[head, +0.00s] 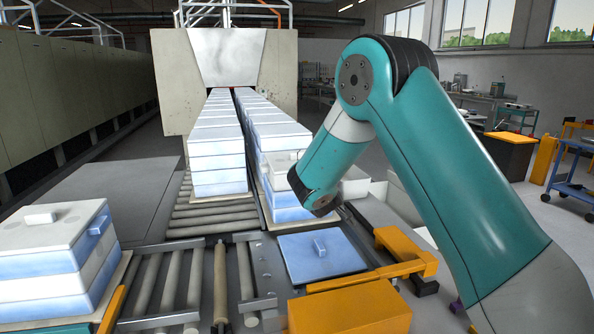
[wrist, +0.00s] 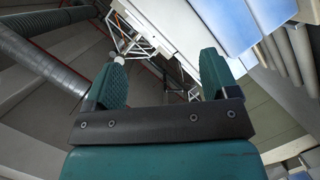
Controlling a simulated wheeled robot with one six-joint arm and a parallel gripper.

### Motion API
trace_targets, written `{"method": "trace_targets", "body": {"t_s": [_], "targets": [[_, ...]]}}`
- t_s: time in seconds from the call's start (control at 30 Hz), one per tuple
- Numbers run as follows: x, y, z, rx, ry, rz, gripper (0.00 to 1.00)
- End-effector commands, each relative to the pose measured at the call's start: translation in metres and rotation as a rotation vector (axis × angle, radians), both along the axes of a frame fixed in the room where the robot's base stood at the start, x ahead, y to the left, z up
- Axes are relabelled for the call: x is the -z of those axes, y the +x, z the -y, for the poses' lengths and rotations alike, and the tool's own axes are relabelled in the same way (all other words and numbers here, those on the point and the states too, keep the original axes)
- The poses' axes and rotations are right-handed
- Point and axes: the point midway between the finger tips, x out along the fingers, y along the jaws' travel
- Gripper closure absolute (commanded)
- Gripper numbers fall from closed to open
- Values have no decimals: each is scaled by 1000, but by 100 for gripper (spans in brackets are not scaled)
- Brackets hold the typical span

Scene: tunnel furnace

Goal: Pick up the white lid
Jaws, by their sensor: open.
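A white lid (head: 48,224) with a small block handle lies on top of a blue and white box stack at the left in the head view. A blue lid (head: 345,262) with a small handle lies flat at the front centre. My gripper (wrist: 163,82) is open in the wrist view, its two green fingers apart with nothing between them. In the head view my arm's end hangs by the front of the right-hand row of boxes, right of the white lid and well apart from it. The fingers are not clear there.
Two rows of box stacks (head: 218,182) run on rollers into the furnace mouth (head: 228,60). An orange block (head: 350,308) and an orange bracket (head: 405,248) stand near the blue lid. Bare rollers (head: 205,217) lie between the left stack and the rows.

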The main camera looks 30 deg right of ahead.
Motion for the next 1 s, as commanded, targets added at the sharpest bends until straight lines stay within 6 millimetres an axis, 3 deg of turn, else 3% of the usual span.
{"method": "trace_targets", "body": {"t_s": [0.03, 0.2, 0.33, 0.47, 0.67, 1.0], "targets": [[-14, 9, 21, 51, 167, 18, 9], [-53, 29, 45, 68, 653, 18, 9], [-89, 32, 47, 13, 857, -7, 9], [-108, 31, 44, -27, 942, -32, 9], [-101, 53, 42, -39, 961, -46, 9], [-67, 115, 43, -40, 958, -44, 9]]}}
